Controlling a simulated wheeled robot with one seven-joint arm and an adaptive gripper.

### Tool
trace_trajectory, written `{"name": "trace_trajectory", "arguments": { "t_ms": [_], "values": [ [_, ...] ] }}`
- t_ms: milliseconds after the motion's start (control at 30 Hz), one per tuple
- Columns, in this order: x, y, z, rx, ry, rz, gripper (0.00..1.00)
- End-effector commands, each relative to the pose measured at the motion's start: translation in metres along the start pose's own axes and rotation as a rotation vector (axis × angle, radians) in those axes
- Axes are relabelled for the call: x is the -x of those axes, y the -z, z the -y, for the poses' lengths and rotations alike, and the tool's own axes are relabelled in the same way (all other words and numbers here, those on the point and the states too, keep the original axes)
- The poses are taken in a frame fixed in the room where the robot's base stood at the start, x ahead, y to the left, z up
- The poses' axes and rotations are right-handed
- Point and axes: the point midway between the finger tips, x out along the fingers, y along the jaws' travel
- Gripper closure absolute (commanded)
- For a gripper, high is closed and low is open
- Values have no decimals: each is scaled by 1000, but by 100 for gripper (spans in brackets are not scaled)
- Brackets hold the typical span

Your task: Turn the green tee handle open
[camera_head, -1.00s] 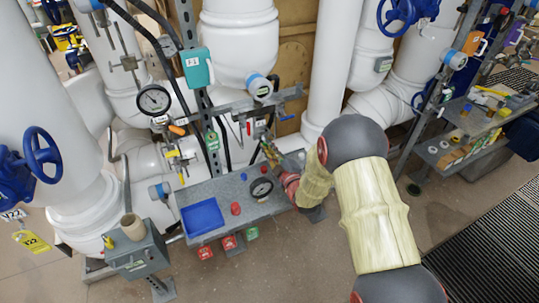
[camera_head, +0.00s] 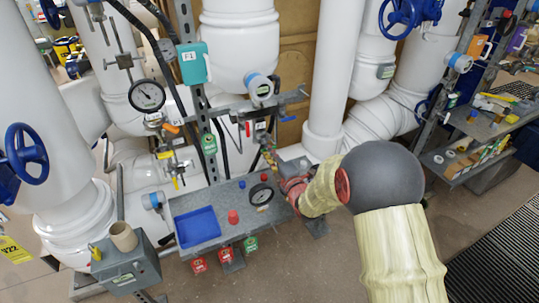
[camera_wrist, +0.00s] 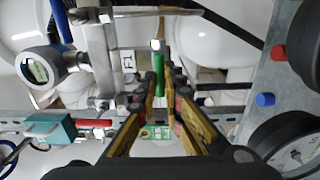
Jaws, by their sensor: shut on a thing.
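The green tee handle (camera_wrist: 158,76) shows in the wrist view as a short green bar, upright in the picture, between my fingertips. My gripper (camera_wrist: 161,88) is shut on it, with a dark and yellow-brown finger on each side. In the head view my gripper (camera_head: 268,156) is at the pipework just behind the grey shelf, right of the vertical strut. There the handle is too small and too covered by my gripper to make out. The handle's lower part and its valve body are mostly hidden by the fingers in the wrist view.
The grey shelf (camera_head: 207,247) below holds a blue tray (camera_head: 199,226), a red cap (camera_head: 233,217) and a round gauge (camera_head: 261,194). A teal box (camera_head: 193,63) and a pressure gauge (camera_head: 147,95) stand left of my gripper. A large white pipe (camera_head: 327,80) rises to its right.

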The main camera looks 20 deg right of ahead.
Motion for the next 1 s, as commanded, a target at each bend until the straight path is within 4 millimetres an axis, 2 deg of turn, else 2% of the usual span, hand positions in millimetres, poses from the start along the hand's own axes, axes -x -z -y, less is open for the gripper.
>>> {"name": "trace_trajectory", "arguments": {
  "t_ms": [400, 433, 733, 1000],
  "values": [
    [0, 1, 1, 6, 2, -2, 100],
    [0, 1, 1, 6, 2, -2, 89],
    [0, 0, 0, 5, 1, -1, 72],
    [0, 0, 0, 5, 0, 0, 72]
  ]
}}
